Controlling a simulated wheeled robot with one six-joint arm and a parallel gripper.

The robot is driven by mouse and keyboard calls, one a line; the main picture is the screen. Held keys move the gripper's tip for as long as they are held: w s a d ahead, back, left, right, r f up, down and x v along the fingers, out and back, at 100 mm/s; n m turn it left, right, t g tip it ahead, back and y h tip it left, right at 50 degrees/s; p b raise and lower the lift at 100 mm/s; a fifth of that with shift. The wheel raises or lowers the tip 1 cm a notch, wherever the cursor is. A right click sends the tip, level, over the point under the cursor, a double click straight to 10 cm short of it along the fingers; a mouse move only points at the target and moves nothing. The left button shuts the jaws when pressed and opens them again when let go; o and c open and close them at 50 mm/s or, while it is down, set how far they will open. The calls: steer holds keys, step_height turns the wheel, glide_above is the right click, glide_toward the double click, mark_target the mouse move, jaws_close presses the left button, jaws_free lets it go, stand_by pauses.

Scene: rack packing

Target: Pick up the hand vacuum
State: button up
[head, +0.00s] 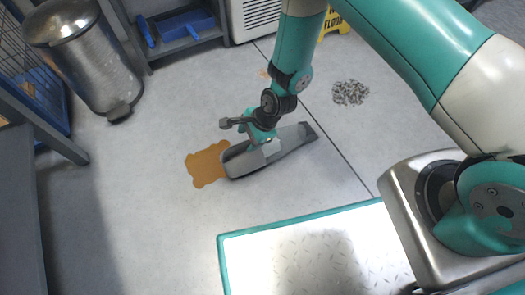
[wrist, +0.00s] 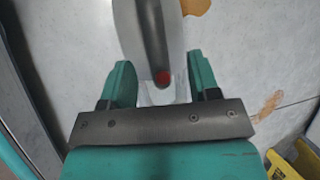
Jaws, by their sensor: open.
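The hand vacuum (head: 293,139) is a grey, long device lying on the floor in the middle of the head view. In the wrist view the hand vacuum (wrist: 144,30) runs up from between the fingers, with a red button on it. My gripper (head: 264,147) is right over its middle in the head view. In the wrist view my gripper (wrist: 160,82) is open, with one teal finger on each side of the vacuum's body. I cannot tell whether the fingers touch it. My gripper hides part of the vacuum in the head view.
An orange-brown spill (head: 204,165) lies just left of the vacuum. A pile of grey bits (head: 350,93) lies to the right. A steel bin (head: 85,60), a blue tray (head: 184,25) on a shelf and a yellow floor sign (head: 337,22) stand farther back. Floor around the vacuum is mostly clear.

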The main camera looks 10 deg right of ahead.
mark_target(245, 144)
steer(key=b+x, duration=0.2)
steer(key=x, duration=0.1)
steer(key=shift+s+f, duration=0.2)
steer(key=shift+f, duration=0.25)
steer(key=shift+r, duration=0.1)
jaws_close()
steer(key=shift+r, duration=0.2)
